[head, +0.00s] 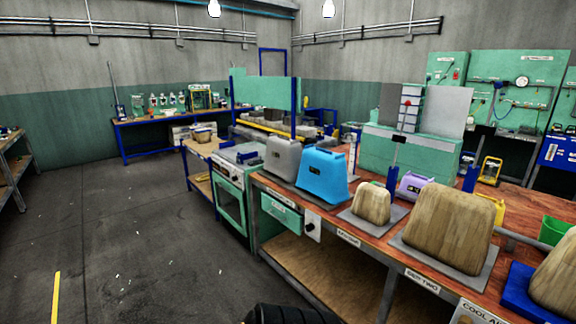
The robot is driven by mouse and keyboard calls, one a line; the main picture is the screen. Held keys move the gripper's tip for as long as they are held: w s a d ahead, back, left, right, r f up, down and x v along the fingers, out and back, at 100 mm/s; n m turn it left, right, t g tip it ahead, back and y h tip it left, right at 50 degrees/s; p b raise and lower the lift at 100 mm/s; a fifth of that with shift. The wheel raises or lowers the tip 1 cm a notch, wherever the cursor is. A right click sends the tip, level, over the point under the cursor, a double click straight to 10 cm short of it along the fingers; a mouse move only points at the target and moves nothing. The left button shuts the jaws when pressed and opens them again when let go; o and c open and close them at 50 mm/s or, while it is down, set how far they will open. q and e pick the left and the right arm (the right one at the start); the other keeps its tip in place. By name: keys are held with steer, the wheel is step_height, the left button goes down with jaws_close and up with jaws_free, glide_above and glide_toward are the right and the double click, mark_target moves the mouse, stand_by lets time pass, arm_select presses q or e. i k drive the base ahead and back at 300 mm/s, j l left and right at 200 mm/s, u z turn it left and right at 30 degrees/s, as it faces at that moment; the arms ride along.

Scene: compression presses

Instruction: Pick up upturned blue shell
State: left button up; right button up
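The blue shell (322,176) stands on the wooden-topped workbench right of the picture's middle. Its wide end is down and its narrower top is up, with small dark slots near the top. A grey shell (283,158) of similar shape stands close to its left. A grey plate shows under the shells. The inside of the blue shell is hidden. Neither of my grippers can be made out in the head view.
Wooden moulds (371,204) and (447,224) stand on grey plates along the bench. A purple shell (414,186) sits behind them. A green oven (231,197) stands left of the bench. The floor (130,240) at left is open.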

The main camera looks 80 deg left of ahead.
mark_target(323, 173)
steer(key=u, duration=2.65)
